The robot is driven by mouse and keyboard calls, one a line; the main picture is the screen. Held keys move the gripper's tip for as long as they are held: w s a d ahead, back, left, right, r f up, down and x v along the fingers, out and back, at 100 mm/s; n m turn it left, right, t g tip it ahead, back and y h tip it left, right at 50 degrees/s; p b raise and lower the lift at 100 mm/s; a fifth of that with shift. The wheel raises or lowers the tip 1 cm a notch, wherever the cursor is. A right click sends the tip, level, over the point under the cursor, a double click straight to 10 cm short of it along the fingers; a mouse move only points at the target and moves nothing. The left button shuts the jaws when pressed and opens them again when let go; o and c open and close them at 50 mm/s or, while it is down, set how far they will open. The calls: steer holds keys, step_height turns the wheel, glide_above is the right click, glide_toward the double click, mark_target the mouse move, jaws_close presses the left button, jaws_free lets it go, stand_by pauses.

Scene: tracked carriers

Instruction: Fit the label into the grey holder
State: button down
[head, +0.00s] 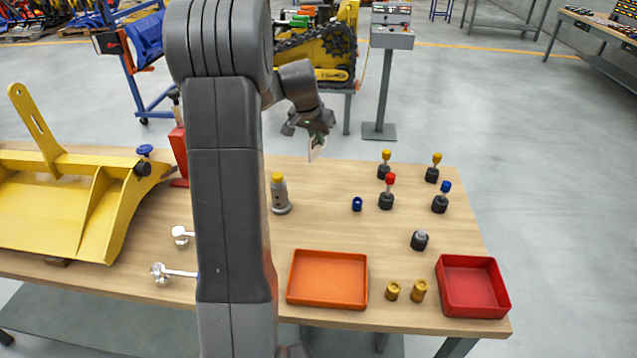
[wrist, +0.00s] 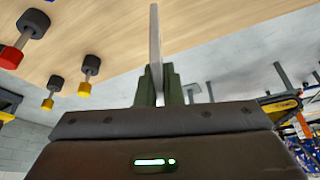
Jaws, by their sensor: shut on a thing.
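My gripper (head: 315,133) is past the far edge of the workbench, above the floor in the head view. It is shut on the label (head: 317,149), a thin pale plate. In the wrist view the label (wrist: 155,45) shows edge-on, standing out from between the fingers (wrist: 159,87). I cannot pick out the grey holder for sure. A grey console on a post (head: 392,39) stands beyond the bench, to the right of my gripper and apart from it.
The wooden workbench (head: 330,222) holds an orange tray (head: 328,279), a red tray (head: 473,287), several capped knobs (head: 386,192) and a yellow bucket (head: 60,215). A yellow tracked carrier (head: 325,55) stands behind my gripper. Floor between bench and console is clear.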

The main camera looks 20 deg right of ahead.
step_height(320, 180, down, 10)
steer(key=shift+f+p, duration=0.1)
steer(key=shift+p, duration=0.35)
steer(key=shift+f, duration=0.1)
steer(key=c, duration=1.6)
jaws_free()
steer(key=shift+r, duration=0.2)
